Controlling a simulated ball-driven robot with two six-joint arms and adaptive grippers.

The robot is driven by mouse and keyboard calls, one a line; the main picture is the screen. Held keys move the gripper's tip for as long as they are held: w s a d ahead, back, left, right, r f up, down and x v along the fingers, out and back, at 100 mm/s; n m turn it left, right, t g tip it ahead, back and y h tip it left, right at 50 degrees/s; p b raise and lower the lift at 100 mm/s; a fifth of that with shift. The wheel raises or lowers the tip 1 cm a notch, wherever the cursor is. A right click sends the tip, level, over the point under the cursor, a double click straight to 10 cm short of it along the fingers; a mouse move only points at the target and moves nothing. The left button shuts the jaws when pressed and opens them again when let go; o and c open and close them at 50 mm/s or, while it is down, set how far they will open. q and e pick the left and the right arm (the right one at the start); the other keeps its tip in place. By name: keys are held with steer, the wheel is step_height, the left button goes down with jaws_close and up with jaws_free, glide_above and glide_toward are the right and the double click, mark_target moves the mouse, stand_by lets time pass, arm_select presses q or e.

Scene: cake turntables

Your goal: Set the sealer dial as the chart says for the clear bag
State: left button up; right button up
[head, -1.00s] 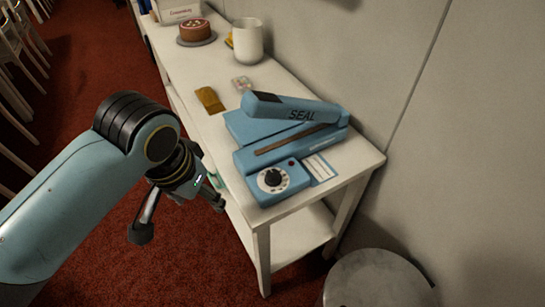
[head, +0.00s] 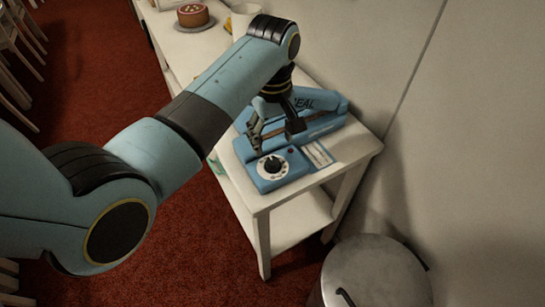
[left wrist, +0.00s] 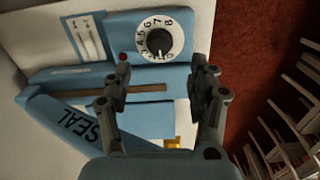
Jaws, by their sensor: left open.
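The blue sealer (head: 322,126), marked SEAL, stands on the white table. Its dial (head: 272,166) is a black knob on a white numbered disc at the front corner, and the dial shows larger in the left wrist view (left wrist: 158,40). I cannot tell the exact number it points to. The chart card (head: 319,154) lies beside the dial, its print too small to read; it also shows in the left wrist view (left wrist: 86,38). My left gripper (head: 275,140) is open and empty, pointing down above the sealer close behind the dial. The clear bag is not visible now.
A cake (head: 193,15) and a white mug (head: 245,17) stand at the table's far end. A round grey metal bin (head: 375,272) stands on the floor near the table's front corner. The wall runs close along the table's right side.

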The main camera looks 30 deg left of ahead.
mark_target(272, 161)
arm_select(q)
step_height(272, 161, down, 8)
steer(key=shift+r+b, duration=0.15)
steer(key=shift+b, duration=0.2)
steer(key=c, duration=1.1)
steer(key=shift+c, duration=0.2)
